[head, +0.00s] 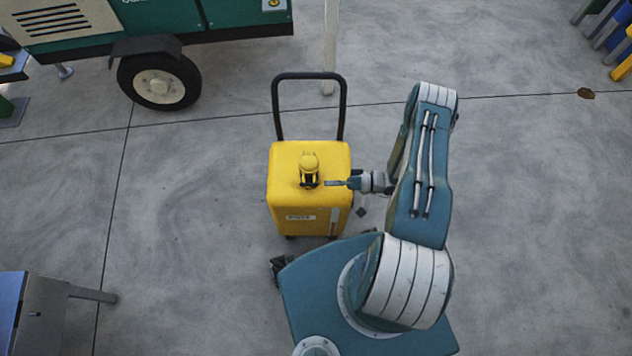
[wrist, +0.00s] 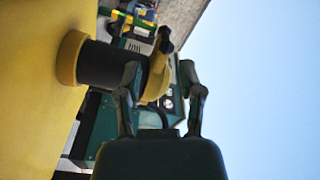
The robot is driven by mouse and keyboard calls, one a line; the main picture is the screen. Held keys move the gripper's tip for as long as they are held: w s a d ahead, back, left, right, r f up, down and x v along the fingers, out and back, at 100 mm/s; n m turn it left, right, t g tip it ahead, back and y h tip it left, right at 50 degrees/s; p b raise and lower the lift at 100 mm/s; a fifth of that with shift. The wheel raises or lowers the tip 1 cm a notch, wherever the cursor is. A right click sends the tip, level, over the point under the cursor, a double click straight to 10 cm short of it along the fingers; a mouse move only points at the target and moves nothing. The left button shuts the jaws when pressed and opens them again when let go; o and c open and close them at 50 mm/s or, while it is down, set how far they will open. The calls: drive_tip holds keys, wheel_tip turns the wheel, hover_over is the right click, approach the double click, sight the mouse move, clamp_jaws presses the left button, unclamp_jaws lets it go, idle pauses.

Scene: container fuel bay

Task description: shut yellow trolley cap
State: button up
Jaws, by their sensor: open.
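The yellow trolley (head: 285,205) stands upright on the floor, with a black push handle at its far side. On its top is a black filler neck (head: 309,181) with a yellow cap (head: 309,161) at its far side. In the wrist view the trolley top (wrist: 30,90) fills the left, and the black neck (wrist: 100,65) rises from a yellow collar. The cap (wrist: 157,78) shows at the neck's outer end, partly behind a finger; its exact tilt is hard to tell. My gripper (head: 333,183) is open just right of the neck. Its fingers (wrist: 161,70) appear either side of the cap, without visible grip.
A green wheeled machine (head: 230,18) stands at the back left. A pale post (head: 330,45) rises behind the trolley handle. A blue and grey bench (head: 35,310) is at the lower left. Colored items (head: 618,40) stand at the far right. The floor around the trolley is mostly clear.

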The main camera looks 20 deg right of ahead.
drive_tip(key=v, duration=0.6)
drive_tip(key=shift+d+f, duration=0.1)
drive_tip(key=w+a+r+n+g+h, duration=0.15)
drive_tip(key=r+g+h, duration=0.25)
drive_tip(key=r, duration=1)
drive_tip(key=w+a+r+n+g+h, duration=0.1)
drive_tip(key=w+r+g+h, duration=0.25)
drive_tip(key=r, duration=1.05)
drive_tip(key=s+a+r+m+t+h, duration=0.2)
drive_tip(key=s+r, duration=0.5)
drive_tip(key=r, duration=0.4)
drive_tip(key=s+a+r+m+t+h, duration=0.2)
drive_tip(key=s+a+r+t+h, duration=0.2)
drive_tip(key=r, duration=0.7)
drive_tip(key=shift+s+r+t+h, duration=0.3)
drive_tip(key=shift+s+t+h, duration=0.75)
drive_tip(key=shift+s+h, duration=1.05)
drive_tip(key=shift+s, duration=0.1)
